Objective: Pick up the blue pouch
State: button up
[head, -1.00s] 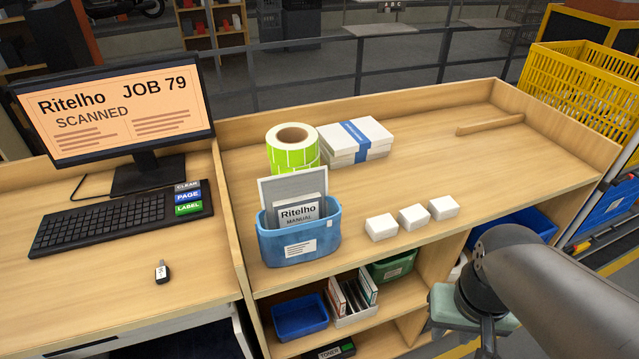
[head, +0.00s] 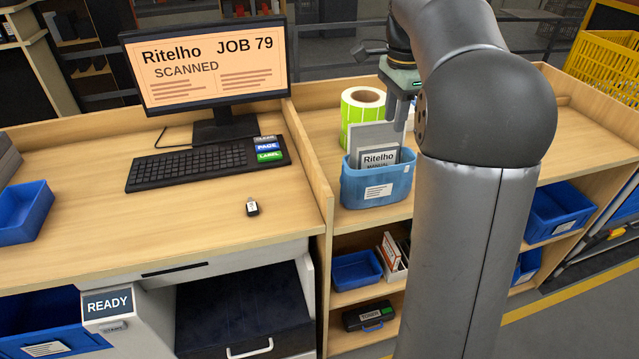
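A blue container with a white label (head: 365,190) stands on the shelf-top right of the divider; it is the thing in view that best fits the blue pouch. A grey board and a manual marked Ritelho (head: 380,158) stick up out of it. My gripper (head: 401,115) points down over its right rear side, close above the rim. A finger shows beside the manual; my arm covers the area to the right. I cannot tell whether the fingers are apart or touch the container.
A green label roll (head: 361,108) stands just behind the container. A wooden divider (head: 316,165) is at its left. A monitor (head: 205,65), keyboard (head: 195,162) and key fob (head: 252,208) are on the left desk. Blue bins (head: 357,270) sit on lower shelves.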

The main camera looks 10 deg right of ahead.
jog(key=p, duration=0.1)
send_over(383, 183)
jog(key=f, duration=1.2)
jog(key=shift+w+d, duration=0.15)
jog(key=shift+d, duration=0.05)
jog(key=shift+a+f+p, duration=0.15)
jog(key=shift+f+p, duration=0.2)
jog(key=shift+f, duration=1)
jog(key=shift+a+f+p, duration=0.1)
jog(key=shift+f+p, duration=0.25)
jog(key=shift+f, duration=0.95)
grip_shut()
